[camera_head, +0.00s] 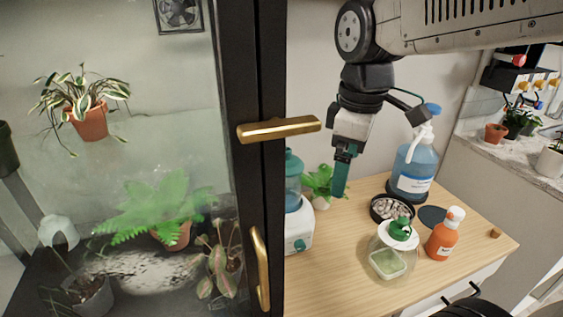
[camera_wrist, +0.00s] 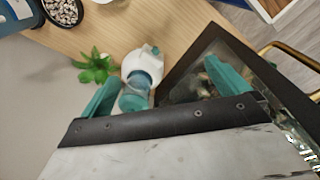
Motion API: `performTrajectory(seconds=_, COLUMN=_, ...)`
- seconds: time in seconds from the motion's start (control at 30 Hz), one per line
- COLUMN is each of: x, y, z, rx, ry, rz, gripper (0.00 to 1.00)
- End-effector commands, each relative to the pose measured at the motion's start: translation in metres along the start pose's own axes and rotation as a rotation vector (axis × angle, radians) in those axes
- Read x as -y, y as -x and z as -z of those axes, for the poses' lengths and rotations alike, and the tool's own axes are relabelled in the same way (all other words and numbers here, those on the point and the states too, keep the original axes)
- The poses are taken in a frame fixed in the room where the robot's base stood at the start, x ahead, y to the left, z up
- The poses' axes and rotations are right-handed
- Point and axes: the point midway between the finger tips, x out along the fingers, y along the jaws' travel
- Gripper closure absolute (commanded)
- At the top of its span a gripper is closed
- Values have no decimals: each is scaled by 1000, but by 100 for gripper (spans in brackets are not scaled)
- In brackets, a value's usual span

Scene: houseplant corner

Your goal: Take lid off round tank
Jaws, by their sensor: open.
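A white appliance (camera_head: 299,230) with a round translucent blue tank (camera_head: 293,192) and a teal lid (camera_head: 293,164) stands on the wooden table, partly hidden by the dark cabinet frame. In the wrist view, the white appliance (camera_wrist: 143,62) and its blue tank (camera_wrist: 138,92) show between my fingers, beyond the fingertips. My gripper (camera_head: 341,178) hangs in the air to the right of the tank, pointing down, open and empty. Its two teal fingers stand wide apart in the wrist view (camera_wrist: 165,82). A glass jar (camera_head: 388,258) with a green-topped lid (camera_head: 401,229) stands further right.
The glass cabinet's dark frame (camera_head: 258,180) and brass handle (camera_head: 278,128) stand close left of the tank. A small fern (camera_head: 320,183) is behind it. A blue pump bottle (camera_head: 412,170), pebble bowl (camera_head: 391,208) and orange bottle (camera_head: 446,234) stand right. The front table (camera_head: 335,275) is clear.

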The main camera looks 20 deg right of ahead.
Motion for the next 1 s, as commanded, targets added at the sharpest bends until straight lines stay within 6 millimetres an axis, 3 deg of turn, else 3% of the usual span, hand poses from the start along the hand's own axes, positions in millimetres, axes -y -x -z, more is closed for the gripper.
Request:
performTrajectory(seconds=0.1, x=-36, y=0, z=47, rx=13, ry=383, rz=22, gripper=0)
performTrajectory(seconds=0.3, x=-93, y=-17, z=116, rx=14, ry=1002, rz=54, gripper=0)
performTrajectory(seconds=0.5, x=-129, y=-39, z=158, rx=4, ry=1411, rz=77, gripper=0)
performTrajectory(seconds=0.7, x=-141, y=-52, z=171, rx=-2, ry=1556, rz=85, gripper=0)
performTrajectory(seconds=1.0, x=-136, y=-87, z=168, rx=-2, ry=1561, rz=86, gripper=0)
